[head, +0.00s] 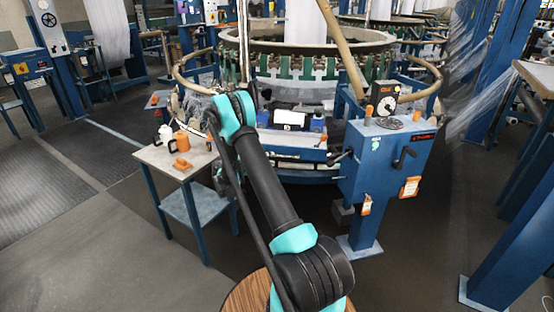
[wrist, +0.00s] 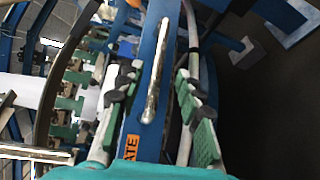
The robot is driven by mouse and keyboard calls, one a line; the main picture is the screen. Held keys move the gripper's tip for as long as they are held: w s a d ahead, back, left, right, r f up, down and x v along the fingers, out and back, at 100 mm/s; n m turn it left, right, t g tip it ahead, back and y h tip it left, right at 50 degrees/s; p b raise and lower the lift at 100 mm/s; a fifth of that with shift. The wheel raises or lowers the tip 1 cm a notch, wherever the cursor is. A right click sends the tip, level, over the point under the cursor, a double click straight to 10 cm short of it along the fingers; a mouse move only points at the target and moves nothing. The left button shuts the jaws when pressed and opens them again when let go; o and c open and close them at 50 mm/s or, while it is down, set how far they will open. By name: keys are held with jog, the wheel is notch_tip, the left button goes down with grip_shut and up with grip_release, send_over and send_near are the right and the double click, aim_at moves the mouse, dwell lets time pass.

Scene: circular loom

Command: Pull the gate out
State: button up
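The gate shows in the wrist view as a long blue bar (wrist: 136,128) with an orange label, cut off to "ATE". A shiny metal handle (wrist: 153,85) runs lengthwise along the bar. My gripper (wrist: 158,78) is open, with one green-padded finger on each side of the bar and handle. I see gaps between the fingers and the handle; how far the fingertips are from it in depth I cannot tell. In the head view, my arm reaches toward the circular loom (head: 310,48), and my gripper is hidden behind the arm. I cannot make out the handle there.
A blue control box (head: 385,160) with a dial and levers stands right of my arm. A small side table (head: 153,157) with bottles and an orange item stands at left. A curved wooden rail (head: 187,68) rings the loom. Open floor lies at left.

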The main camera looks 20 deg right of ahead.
jog(key=shift+v, duration=2.4)
jog(key=s+r+m+y, duration=0.1)
jog(key=s+r+y, duration=0.35)
jog(key=s, duration=0.35)
jog(key=s+r+m+y, duration=0.1)
jog(key=s+r+y, duration=0.2)
jog(key=s+r, duration=0.4)
jog(key=s+a+f+m+y, duration=0.1)
jog(key=s+a+y, duration=0.3)
jog(key=s, duration=0.9)
jog(key=s+a+f+m+y, duration=0.1)
jog(key=s+a+y, duration=0.3)
jog(key=s, duration=1)
jog(key=shift+a+f+m, duration=0.3)
jog(key=shift+a+f, duration=0.25)
jog(key=shift+a, duration=0.25)
